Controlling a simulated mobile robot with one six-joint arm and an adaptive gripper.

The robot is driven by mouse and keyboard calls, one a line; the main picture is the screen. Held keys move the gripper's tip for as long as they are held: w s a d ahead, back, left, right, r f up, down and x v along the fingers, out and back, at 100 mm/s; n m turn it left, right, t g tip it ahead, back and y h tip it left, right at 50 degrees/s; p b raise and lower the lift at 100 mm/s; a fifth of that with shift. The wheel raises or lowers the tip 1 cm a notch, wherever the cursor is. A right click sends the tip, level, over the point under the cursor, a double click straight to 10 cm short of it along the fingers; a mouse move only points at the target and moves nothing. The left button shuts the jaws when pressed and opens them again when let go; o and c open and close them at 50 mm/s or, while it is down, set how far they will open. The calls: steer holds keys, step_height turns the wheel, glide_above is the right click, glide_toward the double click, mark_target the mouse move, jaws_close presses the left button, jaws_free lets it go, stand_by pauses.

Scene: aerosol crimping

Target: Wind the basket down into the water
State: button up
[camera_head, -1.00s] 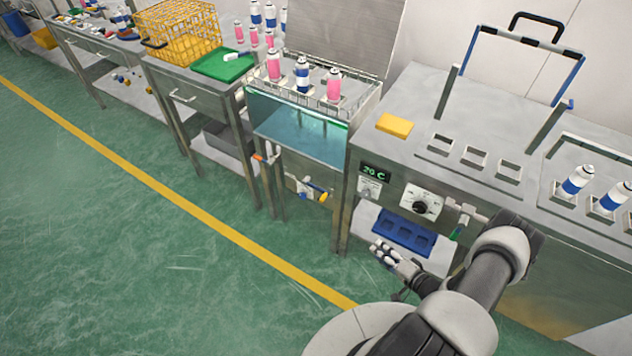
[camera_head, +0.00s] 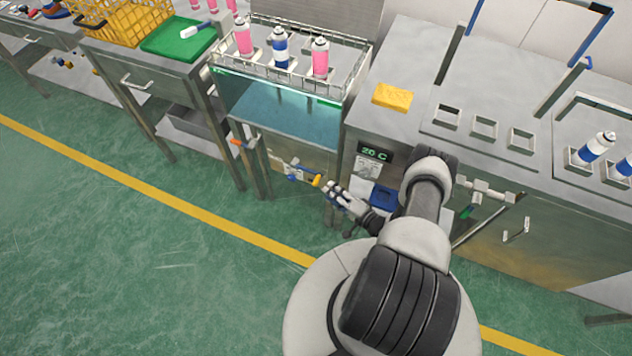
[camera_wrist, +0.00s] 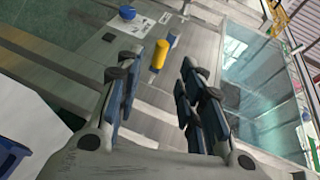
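The wire basket (camera_head: 268,72) sits at the top of the glass-fronted water tank (camera_head: 285,128), holding two pink cans and one blue-and-white can upright. The water (camera_wrist: 262,95) shows behind glass in the wrist view. Below the tank front is a small crank with a yellow grip (camera_head: 316,180) and blue parts. The yellow grip (camera_wrist: 160,54) also shows in the wrist view, ahead of the fingertips. My gripper (camera_head: 332,189) is just right of the grip, pointing towards it. In the wrist view its fingers (camera_wrist: 172,66) are apart with nothing between them.
An orange-handled valve (camera_head: 240,143) is left of the crank. A blue tray (camera_head: 383,197) is close to the right of my gripper, partly behind my arm. A bench with a yellow sponge (camera_head: 392,97) stands right of the tank. The green floor in front is clear.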

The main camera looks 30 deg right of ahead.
mark_target(316, 179)
steer(key=b+x, duration=0.2)
steer(key=x, duration=0.7)
steer(key=shift+w+d, duration=0.1)
steer(key=shift+c, duration=0.4)
jaws_close()
